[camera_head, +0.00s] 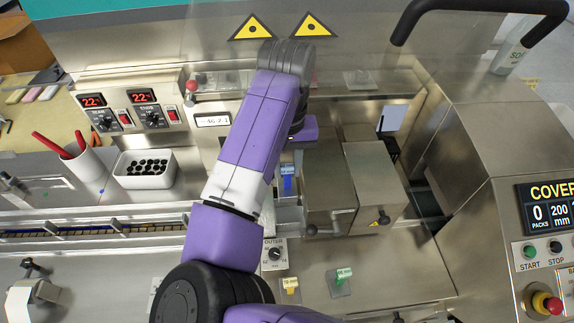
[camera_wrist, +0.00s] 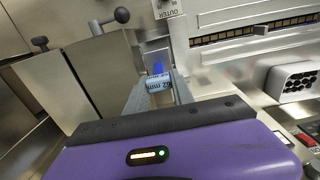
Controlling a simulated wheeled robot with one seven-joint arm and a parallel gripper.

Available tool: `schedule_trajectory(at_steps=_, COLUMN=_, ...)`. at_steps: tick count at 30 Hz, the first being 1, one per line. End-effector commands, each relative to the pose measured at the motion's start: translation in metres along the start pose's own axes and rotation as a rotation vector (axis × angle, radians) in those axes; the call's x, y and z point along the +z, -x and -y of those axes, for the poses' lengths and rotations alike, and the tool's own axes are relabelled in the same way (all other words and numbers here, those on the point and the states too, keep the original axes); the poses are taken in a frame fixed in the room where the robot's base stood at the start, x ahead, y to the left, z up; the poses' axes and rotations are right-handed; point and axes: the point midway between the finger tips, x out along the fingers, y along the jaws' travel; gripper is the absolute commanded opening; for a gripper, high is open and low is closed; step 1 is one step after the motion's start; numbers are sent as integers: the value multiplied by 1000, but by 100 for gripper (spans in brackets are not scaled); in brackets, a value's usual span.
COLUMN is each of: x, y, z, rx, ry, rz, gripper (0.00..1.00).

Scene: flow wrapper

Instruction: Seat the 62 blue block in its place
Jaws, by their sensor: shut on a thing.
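The blue block (camera_wrist: 159,82), with a pale label reading 62 mm, is between the two fingers of my gripper (camera_wrist: 161,76) in the wrist view. The gripper is shut on it. Blue also shows on its far side, by a metal part near the OUTER dial. In the head view the blue block (camera_head: 288,183) shows just right of my arm, left of the steel jaw boxes. My arm and hand hide much of the area around it. I cannot tell whether the block touches a seat below it.
Steel housings (camera_head: 375,183) with knobbed handles stand close to the right of the block. The OUTER dial (camera_head: 275,254) is in front. A yellow block (camera_head: 291,285) and a green block (camera_head: 343,275) are nearer the front. A white bin (camera_head: 146,169) and a pen cup (camera_head: 83,163) stand left.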

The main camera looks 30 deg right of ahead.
Motion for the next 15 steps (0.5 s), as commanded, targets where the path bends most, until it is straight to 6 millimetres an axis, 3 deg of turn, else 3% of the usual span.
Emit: schedule_trajectory(at_steps=15, x=0, y=-38, z=0, rx=-1, ry=0, rz=0, gripper=0)
